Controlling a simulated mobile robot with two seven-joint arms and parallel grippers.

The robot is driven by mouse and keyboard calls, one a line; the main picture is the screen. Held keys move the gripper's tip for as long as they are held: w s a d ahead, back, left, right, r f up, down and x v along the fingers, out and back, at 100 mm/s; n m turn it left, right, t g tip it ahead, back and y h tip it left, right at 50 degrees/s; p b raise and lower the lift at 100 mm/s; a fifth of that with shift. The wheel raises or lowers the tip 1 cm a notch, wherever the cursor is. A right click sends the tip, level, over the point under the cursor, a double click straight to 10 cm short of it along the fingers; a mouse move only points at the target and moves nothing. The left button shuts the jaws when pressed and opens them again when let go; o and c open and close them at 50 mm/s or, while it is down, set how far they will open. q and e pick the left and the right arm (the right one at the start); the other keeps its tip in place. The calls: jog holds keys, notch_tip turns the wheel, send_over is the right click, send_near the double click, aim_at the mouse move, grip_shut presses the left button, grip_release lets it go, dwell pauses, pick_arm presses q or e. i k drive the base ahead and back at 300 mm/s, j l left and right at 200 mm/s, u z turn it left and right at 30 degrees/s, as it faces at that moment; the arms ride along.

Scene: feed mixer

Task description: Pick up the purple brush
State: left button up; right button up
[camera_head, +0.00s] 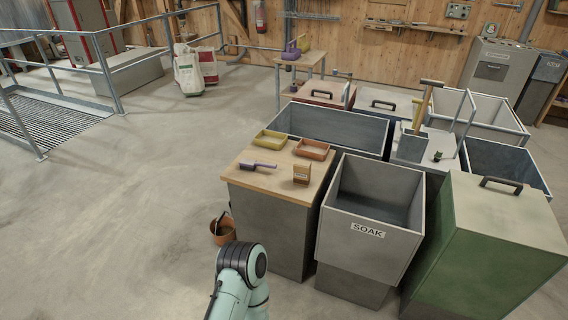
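The purple brush (258,164) lies on the wooden top of a grey cabinet (236,178), near its left side and in front of a yellow tray. Its handle appears to point left. One of my arm links shows at the bottom of the head view, below and left of the cabinet, and I cannot tell which arm it belongs to. Neither gripper is in view, so nothing shows of what they hold.
The cabinet top also bears a yellow tray (270,139), an orange tray (311,149) and a small wooden block-like item (301,174). A terracotta bucket (222,233) stands on the floor left of it. The SOAK bin (365,240) stands right. Open floor lies left.

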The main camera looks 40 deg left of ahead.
aim_at(244, 163)
jog(key=j+z, duration=0.55)
jog(key=z, duration=0.15)
jog(key=j+z, duration=0.35)
jog(key=k+j+z, duration=0.15)
jog(key=j, duration=0.15)
jog(key=k+j+z, duration=0.2)
jog(key=j+z, duration=0.15)
jog(key=j, duration=0.25)
jog(key=k+j, duration=0.25)
jog(key=j, duration=0.25)
jog(key=k+j+z, duration=0.15)
jog(key=j, duration=0.3)
jog(key=k+j, duration=0.4)
jog(key=k+j+z, duration=0.1)
jog(key=k+j, duration=0.15)
jog(key=j, duration=0.25)
